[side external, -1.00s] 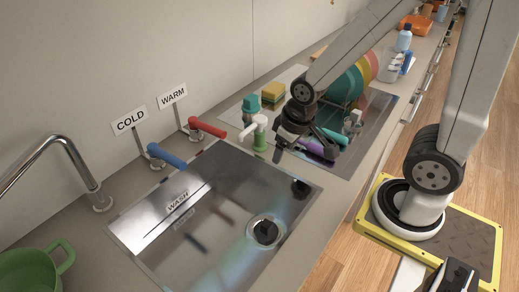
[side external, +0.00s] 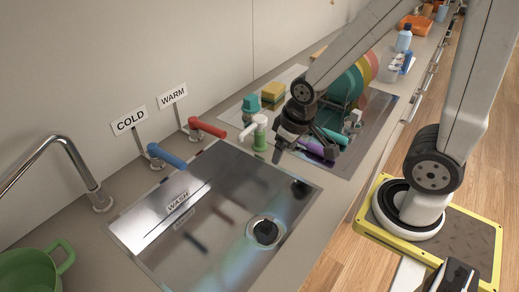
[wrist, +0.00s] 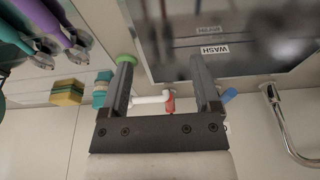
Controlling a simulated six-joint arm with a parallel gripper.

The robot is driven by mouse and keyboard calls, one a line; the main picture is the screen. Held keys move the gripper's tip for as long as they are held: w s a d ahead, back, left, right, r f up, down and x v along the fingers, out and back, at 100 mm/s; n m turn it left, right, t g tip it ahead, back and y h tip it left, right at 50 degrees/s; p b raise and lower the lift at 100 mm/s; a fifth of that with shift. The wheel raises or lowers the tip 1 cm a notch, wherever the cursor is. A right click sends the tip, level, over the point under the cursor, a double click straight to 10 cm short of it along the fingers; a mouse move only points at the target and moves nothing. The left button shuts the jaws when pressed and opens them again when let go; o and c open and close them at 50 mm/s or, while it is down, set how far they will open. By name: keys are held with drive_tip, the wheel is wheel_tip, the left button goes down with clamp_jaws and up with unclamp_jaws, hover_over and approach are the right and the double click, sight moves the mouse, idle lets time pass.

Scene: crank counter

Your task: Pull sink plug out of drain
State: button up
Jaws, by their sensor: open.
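The sink plug (side external: 266,231) is a dark round disc that appears to sit in the drain (side external: 251,224), a light metal ring in the floor of the wash sink (side external: 150,254). My gripper (side external: 280,151) is above the counter near the sink's far right corner, well up and away from the plug in the side view. In the wrist view my gripper (wrist: 160,75) has its two fingers wide apart with nothing held between them. The plug does not show clearly in the wrist view.
Blue (side external: 166,156) and red (side external: 206,127) tap levers and a chrome spout (side external: 75,160) stand behind the sink. A green-and-white bottle (side external: 258,136) is beside my gripper. Plates (side external: 350,82) and utensils (side external: 318,148) crowd the right. A green pot (side external: 28,272) is at lower left.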

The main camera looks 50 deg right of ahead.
drive_tip(key=shift+f+m, duration=0.6)
drive_tip(key=shift+m, duration=0.1)
drive_tip(key=m+g, duration=0.3)
drive_tip(key=m, duration=1.4)
hover_over(267, 222)
wheel_tip(267, 222, down, 17)
drive_tip(key=shift+r, duration=0.15)
drive_tip(key=shift+f, duration=3.85)
